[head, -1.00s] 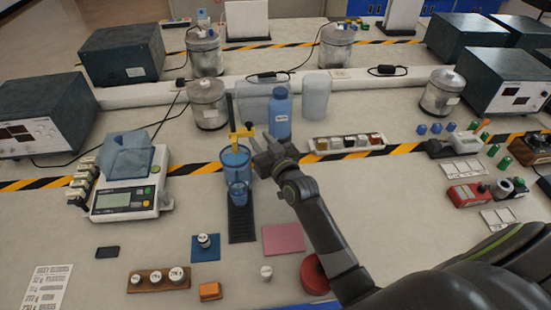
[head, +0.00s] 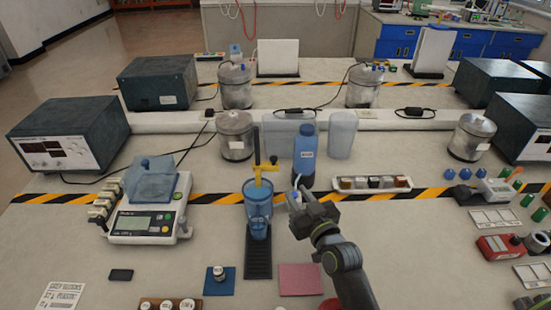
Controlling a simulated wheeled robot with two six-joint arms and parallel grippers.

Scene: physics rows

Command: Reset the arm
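My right gripper (head: 303,197) is raised over the bench, just right of a clear blue beaker (head: 257,212) and in front of a blue bottle (head: 306,158). Its fingers look parted, with nothing held between them. My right arm comes in from the bottom right. My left gripper is not in view. The beaker stands on a dark ribbed strip (head: 258,262), with a yellow clamp (head: 264,168) on a post above it.
A balance (head: 147,221) stands to the left. A tray of small jars (head: 373,183) is right of the bottle. A blue mat (head: 212,288) and a pink mat (head: 301,279) lie in front. Bare bench shows right of my forearm.

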